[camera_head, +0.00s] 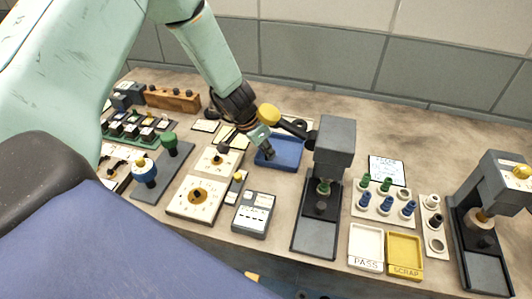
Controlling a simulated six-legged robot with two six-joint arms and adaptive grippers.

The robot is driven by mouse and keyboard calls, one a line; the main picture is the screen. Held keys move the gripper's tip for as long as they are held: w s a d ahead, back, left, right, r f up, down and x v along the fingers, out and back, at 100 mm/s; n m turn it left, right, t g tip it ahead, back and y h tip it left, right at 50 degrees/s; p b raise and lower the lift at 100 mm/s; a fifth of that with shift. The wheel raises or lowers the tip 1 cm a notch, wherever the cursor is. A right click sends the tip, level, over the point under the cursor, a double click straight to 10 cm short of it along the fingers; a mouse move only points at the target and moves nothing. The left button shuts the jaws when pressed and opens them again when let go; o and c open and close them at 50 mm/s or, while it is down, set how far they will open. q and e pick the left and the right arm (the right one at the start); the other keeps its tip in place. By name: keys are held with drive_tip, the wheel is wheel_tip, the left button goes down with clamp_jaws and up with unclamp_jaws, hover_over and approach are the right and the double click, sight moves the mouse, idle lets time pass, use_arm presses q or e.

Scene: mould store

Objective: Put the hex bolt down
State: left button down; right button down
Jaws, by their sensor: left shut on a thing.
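My left gripper (263,141) reaches in from the upper left and points down over the left part of a blue tray (290,161). It is shut on a small dark grey thing (269,154) at its fingertips, which I take to be the hex bolt. The bolt's shape is too small to make out, and the fingers partly hide it. I cannot tell whether it touches the tray floor or hangs just above it. My right gripper is not in view.
A dark press (333,150) stands right of the tray; its yellow-knobbed lever (268,114) reaches close beside my left gripper. A grey meter (254,214) and a dial board (195,197) lie in front. White PASS (366,247) and yellow SCRAP (404,255) trays sit at right.

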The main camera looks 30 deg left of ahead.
use_arm(q)
drive_tip(key=shift+w, duration=0.15)
drive_tip(key=shift+f, duration=0.1)
drive_tip(key=shift+f, duration=0.15)
drive_tip(key=c, duration=1.6)
unclamp_jaws()
drive_tip(key=shift+c, duration=0.2)
drive_tip(key=shift+o, duration=0.5)
